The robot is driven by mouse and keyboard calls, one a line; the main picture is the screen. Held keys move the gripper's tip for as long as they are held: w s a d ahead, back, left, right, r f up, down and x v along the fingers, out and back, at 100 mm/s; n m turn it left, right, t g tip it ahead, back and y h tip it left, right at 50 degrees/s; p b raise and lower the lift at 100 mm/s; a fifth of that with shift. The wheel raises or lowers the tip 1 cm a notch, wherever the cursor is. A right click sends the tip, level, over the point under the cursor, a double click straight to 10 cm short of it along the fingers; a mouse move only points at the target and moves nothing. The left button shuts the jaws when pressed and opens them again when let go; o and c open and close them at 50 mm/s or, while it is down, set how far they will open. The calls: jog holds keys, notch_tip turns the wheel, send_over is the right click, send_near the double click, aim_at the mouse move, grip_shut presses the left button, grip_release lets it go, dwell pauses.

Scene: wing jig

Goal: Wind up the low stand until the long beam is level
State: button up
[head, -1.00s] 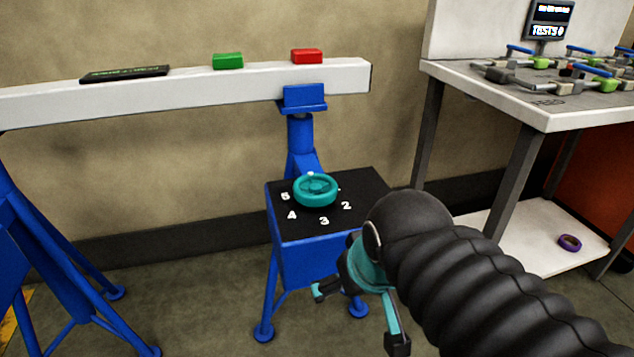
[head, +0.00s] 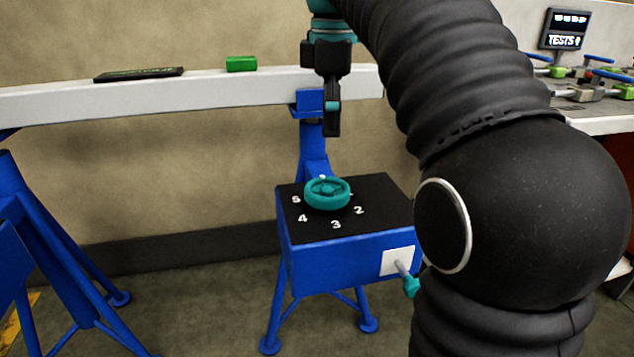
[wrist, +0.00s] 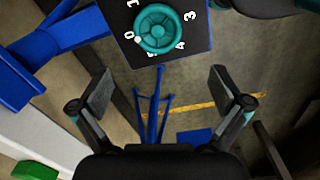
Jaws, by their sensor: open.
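The long white beam (head: 230,90) rests on a blue stand at each side; its picture line rises slightly to the right, and I cannot tell from this whether it is level. The right stand (head: 313,160) carries a blue box with a black top (head: 375,190), a teal handwheel (head: 327,193) and white numbers around it. The handwheel also shows at the top of the wrist view (wrist: 158,28). My gripper (head: 332,120) points down above the handwheel, apart from it, in front of the beam's right part. In the wrist view its two fingers (wrist: 157,95) are spread and empty.
A black bar (head: 138,74) and a green block (head: 241,64) lie on the beam. A teal-tipped lever (head: 411,286) sticks out from a white plate on the box. The left blue stand (head: 30,220) and a workbench (head: 605,122) flank the scene. My arm hides much of the right side.

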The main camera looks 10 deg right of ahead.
aim_at(328, 186)
jog(key=shift+n, duration=0.4)
jog(key=f+b, duration=0.1)
jog(key=f, duration=0.3)
jog(key=f+b, duration=0.1)
jog(key=f, duration=0.4)
jog(key=f+b, duration=0.2)
jog(key=f, duration=0.2)
jog(key=shift+w+f, duration=0.2)
jog(key=shift+w, duration=0.15)
jog(key=c, duration=0.9)
